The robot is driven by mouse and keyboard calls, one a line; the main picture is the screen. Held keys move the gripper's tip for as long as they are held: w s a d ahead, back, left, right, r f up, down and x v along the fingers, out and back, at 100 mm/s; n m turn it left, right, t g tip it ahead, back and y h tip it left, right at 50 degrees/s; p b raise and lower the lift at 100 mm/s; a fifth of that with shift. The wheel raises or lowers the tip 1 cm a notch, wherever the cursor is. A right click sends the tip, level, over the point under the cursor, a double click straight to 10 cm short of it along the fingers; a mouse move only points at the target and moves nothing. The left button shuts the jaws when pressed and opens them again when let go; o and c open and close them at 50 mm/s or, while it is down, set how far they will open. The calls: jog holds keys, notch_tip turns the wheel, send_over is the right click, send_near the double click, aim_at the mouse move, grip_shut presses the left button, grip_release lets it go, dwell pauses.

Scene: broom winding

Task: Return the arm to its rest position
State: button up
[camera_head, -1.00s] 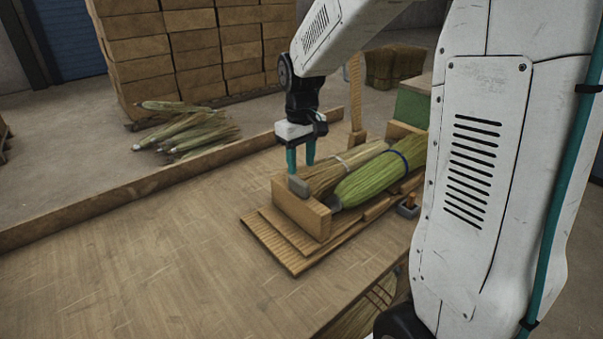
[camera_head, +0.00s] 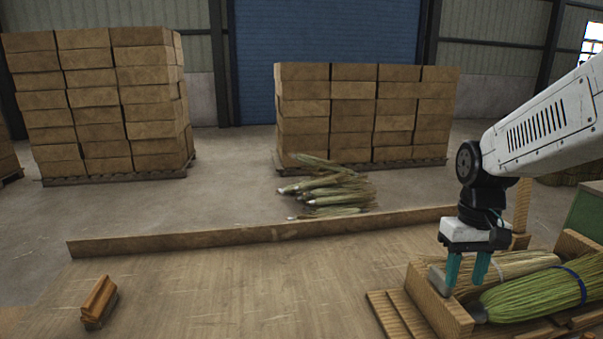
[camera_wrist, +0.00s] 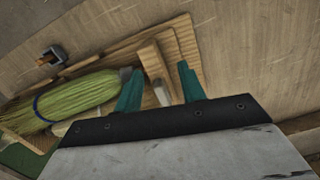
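My gripper (camera_head: 466,271) hangs pointing down at the right of the head view, over the left end of a wooden cradle (camera_head: 435,300). Its two teal fingers are apart, with nothing between them that I can make out. In the wrist view the open fingers (camera_wrist: 160,90) frame the cradle's end block and a small grey piece (camera_wrist: 161,93) below. In the cradle lie a straw-coloured bundle (camera_head: 515,264) and a green bundle (camera_head: 530,297) with a blue band. The green bundle also shows in the wrist view (camera_wrist: 75,100).
A small wooden block (camera_head: 98,302) stands at the table's left. A low wooden rail (camera_head: 250,236) runs along the far edge. Beyond it lie loose bundles (camera_head: 328,188) and stacked boxes (camera_head: 365,110) on the floor. The middle of the table (camera_head: 250,285) is clear.

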jog(key=s+a+r+t, duration=0.1)
jog(key=s+a+r, duration=0.1)
jog(key=s, duration=0.7)
jog(key=s+a+r+t, duration=0.1)
jog(key=s+a+r, duration=0.2)
jog(key=s, duration=0.6)
jog(key=shift+r+t, duration=0.25)
jog(key=shift+t, duration=0.05)
jog(key=shift+s+a, duration=0.1)
jog(key=shift+s, duration=0.05)
